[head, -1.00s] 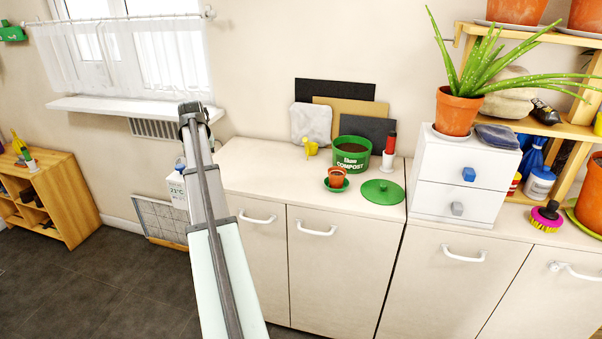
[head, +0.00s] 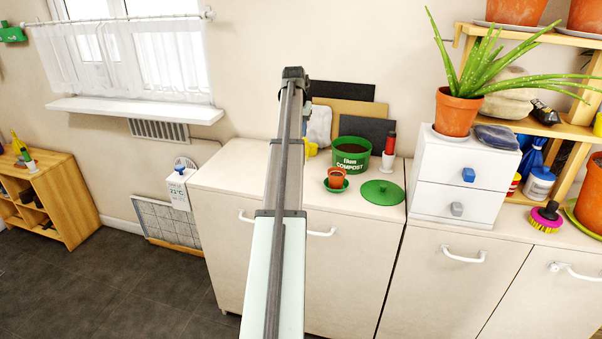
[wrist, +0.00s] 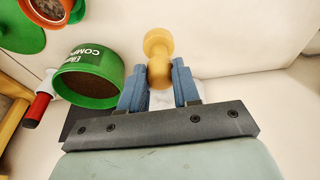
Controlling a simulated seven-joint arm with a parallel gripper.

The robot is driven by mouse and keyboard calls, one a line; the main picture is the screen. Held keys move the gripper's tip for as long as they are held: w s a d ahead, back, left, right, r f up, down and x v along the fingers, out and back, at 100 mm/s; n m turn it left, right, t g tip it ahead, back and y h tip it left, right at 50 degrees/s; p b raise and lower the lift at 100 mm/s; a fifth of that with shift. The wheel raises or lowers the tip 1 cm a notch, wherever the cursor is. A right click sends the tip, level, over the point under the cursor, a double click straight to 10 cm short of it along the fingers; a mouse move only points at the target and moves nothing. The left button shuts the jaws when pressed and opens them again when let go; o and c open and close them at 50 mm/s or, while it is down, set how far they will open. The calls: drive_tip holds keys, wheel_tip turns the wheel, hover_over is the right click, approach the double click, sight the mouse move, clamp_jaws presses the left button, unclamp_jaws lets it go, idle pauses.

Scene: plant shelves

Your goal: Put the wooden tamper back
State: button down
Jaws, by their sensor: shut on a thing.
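The wooden tamper (wrist: 158,58) is light wood with a rounded knob end, and it shows in the wrist view between the two blue fingers of my gripper (wrist: 159,82). My gripper is shut on it. The green compost tub (wrist: 90,80), full of dark soil, is just left of the gripper in the wrist view. In the head view, the compost tub (head: 352,154) stands on the cabinet top right of my arm.
A small terracotta pot (head: 336,178) on a green saucer and a green lid (head: 383,192) sit before the tub. A red-handled tool (head: 390,144) stands in a white holder. Dark, tan and pale boards lean on the wall. A white drawer box (head: 462,178) stands right.

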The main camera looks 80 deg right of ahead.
drive_tip(key=shift+s+d, duration=0.1)
drive_tip(key=shift+s, duration=0.2)
drive_tip(key=shift+f, duration=0.35)
drive_tip(key=shift+a+f+x, duration=0.1)
drive_tip(key=shift+a+x, duration=0.25)
drive_tip(key=shift+x, duration=1.15)
drive_tip(key=shift+a+f+x, duration=0.1)
drive_tip(key=shift+a+x, duration=0.25)
drive_tip(key=shift+x, duration=1.15)
drive_tip(key=shift+a+f+x, duration=0.1)
drive_tip(key=shift+a+x, duration=0.3)
drive_tip(key=shift+x, duration=1.05)
drive_tip(key=shift+f, duration=0.1)
drive_tip(key=c, duration=0.8)
unclamp_jaws()
drive_tip(key=v, duration=1.2)
